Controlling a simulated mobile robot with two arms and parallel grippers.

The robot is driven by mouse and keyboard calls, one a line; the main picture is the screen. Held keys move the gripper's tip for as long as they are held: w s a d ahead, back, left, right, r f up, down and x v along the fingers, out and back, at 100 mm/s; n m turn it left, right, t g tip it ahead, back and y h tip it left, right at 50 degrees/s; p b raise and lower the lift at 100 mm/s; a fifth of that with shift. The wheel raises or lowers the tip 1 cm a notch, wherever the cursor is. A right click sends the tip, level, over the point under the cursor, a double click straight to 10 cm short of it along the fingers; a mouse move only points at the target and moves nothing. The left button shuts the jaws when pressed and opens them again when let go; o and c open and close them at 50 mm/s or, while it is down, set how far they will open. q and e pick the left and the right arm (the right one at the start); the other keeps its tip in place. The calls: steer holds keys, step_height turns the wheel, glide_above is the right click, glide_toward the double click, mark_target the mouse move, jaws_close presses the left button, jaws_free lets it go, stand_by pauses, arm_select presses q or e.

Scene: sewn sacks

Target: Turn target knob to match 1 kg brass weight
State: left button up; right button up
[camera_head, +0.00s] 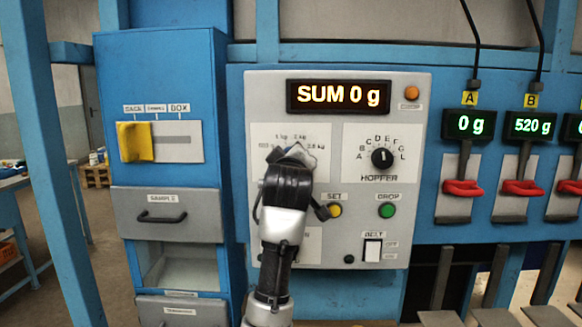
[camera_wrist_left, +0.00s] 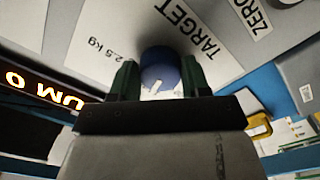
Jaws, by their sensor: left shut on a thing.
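The target knob (camera_wrist_left: 160,68) is a round blue knob with a white pointer mark, set in a light dial plate (camera_wrist_left: 105,35) lettered TARGET and 2.5 kg. My left gripper (camera_wrist_left: 160,78) has a dark finger on each side of the knob and is shut on it. In the head view my left gripper (camera_head: 290,160) covers most of the dial; small weight labels (camera_head: 297,138) show above it. Which label the pointer faces cannot be told. No brass weight is visible. My right gripper is not in view.
The control panel (camera_head: 420,90) has a display (camera_head: 338,96) reading SUM 0 g, a black HOPPER knob (camera_head: 382,157), a yellow SET button (camera_head: 335,211), a green DROP button (camera_head: 387,210) and a BELT switch (camera_head: 372,249). Red levers hang at right. A blue drawer cabinet (camera_head: 168,85) stands left.

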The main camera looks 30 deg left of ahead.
arm_select(q)
steer(key=shift+n, duration=0.5)
steer(key=o, duration=0.9)
steer(key=b+v, duration=0.3)
steer(key=v, duration=0.7)
steer(key=shift+s+d+b, duration=0.3)
